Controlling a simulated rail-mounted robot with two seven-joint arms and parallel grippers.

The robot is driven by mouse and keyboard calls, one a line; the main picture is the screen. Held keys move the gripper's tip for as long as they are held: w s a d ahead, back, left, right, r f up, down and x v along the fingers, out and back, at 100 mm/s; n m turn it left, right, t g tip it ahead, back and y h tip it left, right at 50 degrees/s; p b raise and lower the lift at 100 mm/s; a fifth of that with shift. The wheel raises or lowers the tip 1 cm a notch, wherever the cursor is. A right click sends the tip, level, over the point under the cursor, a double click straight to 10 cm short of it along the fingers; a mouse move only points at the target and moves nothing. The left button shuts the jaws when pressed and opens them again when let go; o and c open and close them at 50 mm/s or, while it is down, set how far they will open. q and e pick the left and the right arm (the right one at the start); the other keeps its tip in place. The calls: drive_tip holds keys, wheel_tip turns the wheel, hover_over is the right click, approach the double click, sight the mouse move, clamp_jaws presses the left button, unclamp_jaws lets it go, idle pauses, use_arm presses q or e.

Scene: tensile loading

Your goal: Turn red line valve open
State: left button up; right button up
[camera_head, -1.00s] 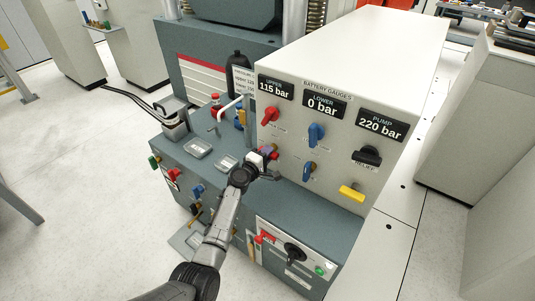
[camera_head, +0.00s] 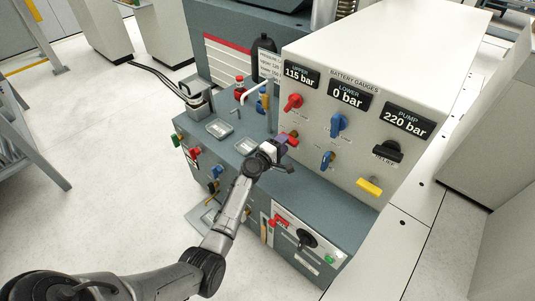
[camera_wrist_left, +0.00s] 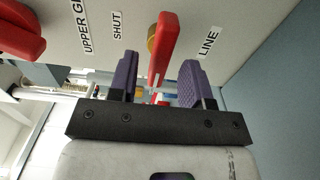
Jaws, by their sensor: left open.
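The red line valve (camera_head: 292,134) is on the front of the gauge panel, below the upper red valve (camera_head: 292,102), and is partly hidden by my left gripper. In the left wrist view its red lever (camera_wrist_left: 165,42) stands lengthwise between the purple fingers, on a brass stem beside the "LINE" label (camera_wrist_left: 209,42). My left gripper (camera_head: 284,148) is open at this valve; its fingers (camera_wrist_left: 158,80) are on either side of the lever with visible gaps. My right gripper is out of view.
Blue valves (camera_head: 338,125) are to the right on the panel, with a black relief knob (camera_head: 388,151) and a yellow handle (camera_head: 369,187). Gauges read 115, 0 and 220 bar. A bent white handle (camera_head: 262,91) stands left of the panel.

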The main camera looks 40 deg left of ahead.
use_arm(q)
drive_tip(key=s+p, duration=0.2)
drive_tip(key=s, duration=0.8)
drive_tip(key=shift+s+d+p, duration=0.3)
drive_tip(key=shift+s+p, duration=0.05)
